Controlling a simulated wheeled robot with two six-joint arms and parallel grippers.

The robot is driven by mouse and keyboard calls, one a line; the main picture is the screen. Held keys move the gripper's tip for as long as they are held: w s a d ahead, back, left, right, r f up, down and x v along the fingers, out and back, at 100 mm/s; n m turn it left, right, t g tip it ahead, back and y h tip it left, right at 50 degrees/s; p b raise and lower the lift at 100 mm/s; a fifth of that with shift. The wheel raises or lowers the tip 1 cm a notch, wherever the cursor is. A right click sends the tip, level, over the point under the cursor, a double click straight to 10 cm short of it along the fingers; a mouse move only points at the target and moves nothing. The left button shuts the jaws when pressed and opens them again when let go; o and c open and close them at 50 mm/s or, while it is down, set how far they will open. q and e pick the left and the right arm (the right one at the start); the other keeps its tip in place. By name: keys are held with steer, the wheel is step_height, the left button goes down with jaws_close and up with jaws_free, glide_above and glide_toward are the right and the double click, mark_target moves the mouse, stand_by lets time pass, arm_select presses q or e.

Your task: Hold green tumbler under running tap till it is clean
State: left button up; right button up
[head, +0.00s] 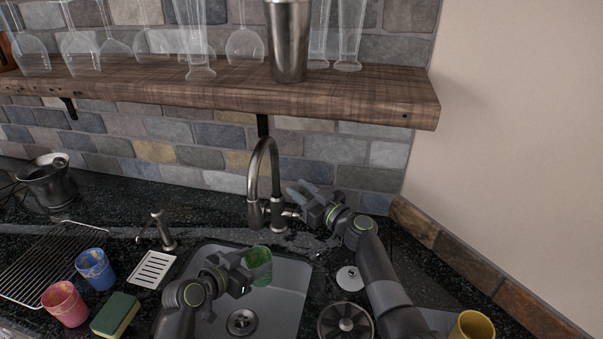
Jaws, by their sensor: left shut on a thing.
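The green tumbler (260,257) is over the sink (285,305), below the spout of the metal tap (276,170). My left gripper (248,272) is shut on the tumbler and hides part of it. I cannot make out running water or any dirt on the tumbler. My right gripper (300,191) is beside the tap on its right, just above the side lever (291,213). Its fingers look apart, with nothing between them. I cannot tell whether it touches the lever.
A blue cup (95,268), a pink cup (65,303) and a sponge (115,314) stand left of the sink by a wire rack (40,275). A yellow cup (472,326) is at lower right. A wooden shelf (220,98) with glasses and a metal shaker (288,40) overhangs the tap.

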step_height(320, 180, up, 9)
steer(key=shift+f, duration=0.2)
stand_by(1.0)
